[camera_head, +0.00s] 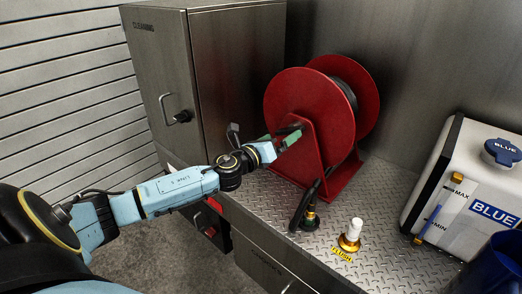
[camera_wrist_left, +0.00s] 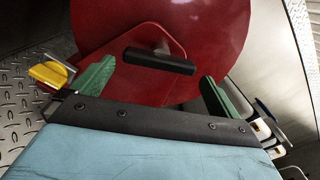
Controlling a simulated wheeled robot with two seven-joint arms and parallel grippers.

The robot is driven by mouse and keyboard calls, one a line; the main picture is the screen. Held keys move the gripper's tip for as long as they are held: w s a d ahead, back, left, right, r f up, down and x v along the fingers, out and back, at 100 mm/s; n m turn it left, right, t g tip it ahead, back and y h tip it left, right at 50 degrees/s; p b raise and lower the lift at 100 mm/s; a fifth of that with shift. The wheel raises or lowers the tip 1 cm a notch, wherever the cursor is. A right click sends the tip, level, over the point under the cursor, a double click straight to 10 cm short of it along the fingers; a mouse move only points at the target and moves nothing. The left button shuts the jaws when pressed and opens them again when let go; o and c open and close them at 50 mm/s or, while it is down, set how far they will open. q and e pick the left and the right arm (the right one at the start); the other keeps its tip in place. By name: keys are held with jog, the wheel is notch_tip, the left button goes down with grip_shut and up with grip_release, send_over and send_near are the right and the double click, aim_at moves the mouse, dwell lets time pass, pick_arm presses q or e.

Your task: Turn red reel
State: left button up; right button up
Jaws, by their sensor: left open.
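The red reel (camera_head: 302,100) stands on the metal deck beside a grey cabinet, with dark hose wound between its two discs. Its disc fills the top of the left wrist view (camera_wrist_left: 205,30). A black crank handle (camera_wrist_left: 160,61) sticks out from the reel's face. My left gripper (camera_head: 284,137) is at the near face of the reel. In the left wrist view its green fingers (camera_wrist_left: 155,88) are open, one on each side of the black handle, with the handle a little beyond them. Whether they touch it I cannot tell. My right gripper is not in view.
The grey cabinet (camera_head: 165,80) stands left of the reel. A black nozzle (camera_head: 306,205) and a white-topped brass fitting (camera_head: 350,236) stand on the deck (camera_head: 385,215) in front. A white tank (camera_head: 460,190) and a blue container (camera_head: 495,268) are at the right.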

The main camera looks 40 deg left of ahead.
pick_arm(q)
jog(key=s+b, duration=0.1)
jog(key=s, duration=0.7)
jog(key=shift+a, duration=0.15)
dwell(0.3)
